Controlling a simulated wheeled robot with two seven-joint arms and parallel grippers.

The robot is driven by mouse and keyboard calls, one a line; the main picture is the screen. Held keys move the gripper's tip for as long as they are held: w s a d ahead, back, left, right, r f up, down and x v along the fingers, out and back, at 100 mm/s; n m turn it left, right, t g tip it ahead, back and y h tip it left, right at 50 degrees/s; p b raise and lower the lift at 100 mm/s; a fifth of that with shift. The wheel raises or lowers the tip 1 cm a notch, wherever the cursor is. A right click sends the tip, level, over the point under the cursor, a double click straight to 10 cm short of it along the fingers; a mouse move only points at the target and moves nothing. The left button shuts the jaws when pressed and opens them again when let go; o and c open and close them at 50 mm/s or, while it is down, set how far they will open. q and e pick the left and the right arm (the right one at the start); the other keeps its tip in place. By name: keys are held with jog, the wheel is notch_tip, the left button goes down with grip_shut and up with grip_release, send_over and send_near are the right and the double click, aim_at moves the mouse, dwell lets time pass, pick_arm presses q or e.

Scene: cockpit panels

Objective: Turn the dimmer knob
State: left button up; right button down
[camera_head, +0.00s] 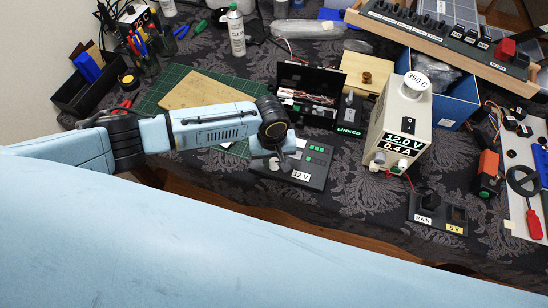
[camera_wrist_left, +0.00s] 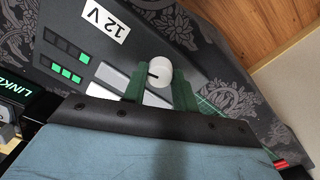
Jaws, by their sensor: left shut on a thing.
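The black panel (camera_head: 318,165) labelled 12 V lies near the table's front edge, with rows of green lights. In the left wrist view the panel (camera_wrist_left: 55,32) fills the upper left. A white round knob (camera_wrist_left: 158,71) with a dark pointer mark stands on it. My left gripper (camera_wrist_left: 157,93) has its green fingers on either side of the knob and is shut on it. My right gripper is not in view.
A power supply (camera_head: 400,115) reading 12.0 V stands right of the panel. An open black case (camera_head: 310,78) labelled LINKED is behind it. A MAIN / 5 V switch box (camera_head: 437,212) is at the front right. A green cutting mat (camera_head: 158,97) lies behind my left arm.

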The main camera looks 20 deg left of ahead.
pick_arm(q)
jog(key=shift+s+r+m+p, duration=0.1)
jog(key=shift+r+m+p, duration=0.15)
jog(key=shift+m+p, duration=1.7)
jog(key=shift+f+m+p, duration=0.1)
jog(key=shift+m+p, duration=0.25)
jog(key=shift+p, duration=0.55)
jog(key=m+p, duration=0.1)
jog(key=m, duration=0.2)
jog(key=shift+f+m, duration=0.1)
jog(key=shift+m, duration=0.3)
jog(key=m, duration=0.3)
jog(key=shift+m, duration=0.3)
jog(key=m, duration=0.3)
jog(key=shift+m+g, duration=0.3)
jog(key=shift+d+m, duration=0.1)
jog(key=shift+m, duration=1.9)
jog(key=shift+w, duration=0.2)
jog(key=o, duration=1)
